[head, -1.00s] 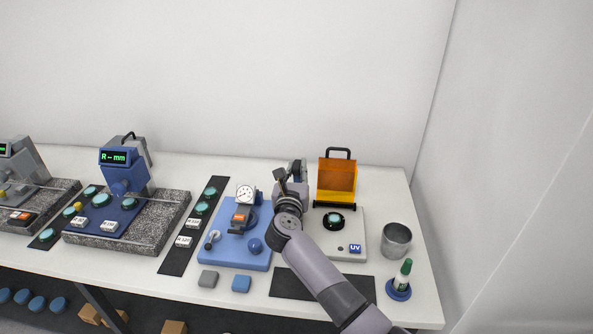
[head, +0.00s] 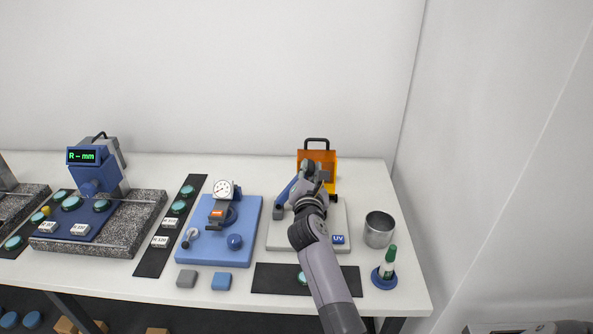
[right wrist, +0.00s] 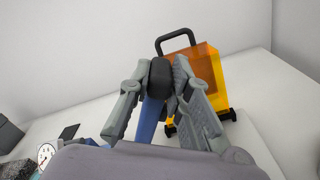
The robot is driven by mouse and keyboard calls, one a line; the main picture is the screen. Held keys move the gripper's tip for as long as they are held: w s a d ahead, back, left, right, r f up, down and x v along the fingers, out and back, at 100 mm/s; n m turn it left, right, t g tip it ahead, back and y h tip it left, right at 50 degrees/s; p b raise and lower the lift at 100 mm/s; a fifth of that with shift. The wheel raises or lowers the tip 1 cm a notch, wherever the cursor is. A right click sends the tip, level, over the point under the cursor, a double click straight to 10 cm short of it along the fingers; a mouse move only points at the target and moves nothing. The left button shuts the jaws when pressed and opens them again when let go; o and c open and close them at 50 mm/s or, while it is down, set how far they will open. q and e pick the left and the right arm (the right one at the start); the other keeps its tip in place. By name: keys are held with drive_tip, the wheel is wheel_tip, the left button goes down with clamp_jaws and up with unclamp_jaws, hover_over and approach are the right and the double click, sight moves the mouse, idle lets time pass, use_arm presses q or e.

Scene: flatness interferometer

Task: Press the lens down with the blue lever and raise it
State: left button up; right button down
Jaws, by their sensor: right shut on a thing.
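The blue lever (head: 287,190) slants up and to the right from a dark pivot block (head: 279,213) on the left side of the pale UV base (head: 283,242). Its black knob (right wrist: 160,74) sits between the fingers of my right gripper (right wrist: 163,80) in the right wrist view. My right gripper (head: 311,173) is shut on this lever, in front of the orange shield in the head view. The lens seat on the UV base is hidden behind my right arm, so I cannot see the lens there. My left gripper is in neither view.
The orange shield (right wrist: 209,72) stands close behind the gripper. A metal cup (head: 379,230) and a green-capped bottle (head: 388,262) stand to the right. The blue gauge stand (head: 210,250) is to the left. A black mat (head: 335,280) lies in front, with a teal disc.

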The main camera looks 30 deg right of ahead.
drive_tip(key=s+d+f+m+b, duration=0.1)
drive_tip(key=f, duration=0.2)
drive_tip(key=s+d+f+m+b, duration=0.1)
drive_tip(key=d+f+b, duration=0.1)
drive_tip(key=f, duration=0.1)
drive_tip(key=s+d+f+m+b, duration=0.1)
drive_tip(key=d+f, duration=0.1)
drive_tip(key=f, duration=0.1)
drive_tip(key=shift+s+d+m, duration=0.2)
drive_tip(key=shift+s+m, duration=0.05)
drive_tip(key=shift+m, duration=0.05)
drive_tip(key=shift+s+d+f+b, duration=0.1)
drive_tip(key=shift+f+b, duration=0.3)
drive_tip(key=shift+f, duration=0.25)
drive_tip(key=shift+s+d+f+b, duration=0.1)
drive_tip(key=shift+f+b, duration=0.3)
drive_tip(key=shift+f, duration=0.25)
drive_tip(key=c, duration=1.7)
unclamp_jaws()
drive_tip(key=shift+a, duration=0.1)
drive_tip(key=shift+o, duration=1.1)
drive_tip(key=shift+w+a+r, duration=0.1)
drive_tip(key=shift+w, duration=0.15)
drive_tip(key=shift+r, duration=0.15)
drive_tip(key=shift+s, duration=0.1)
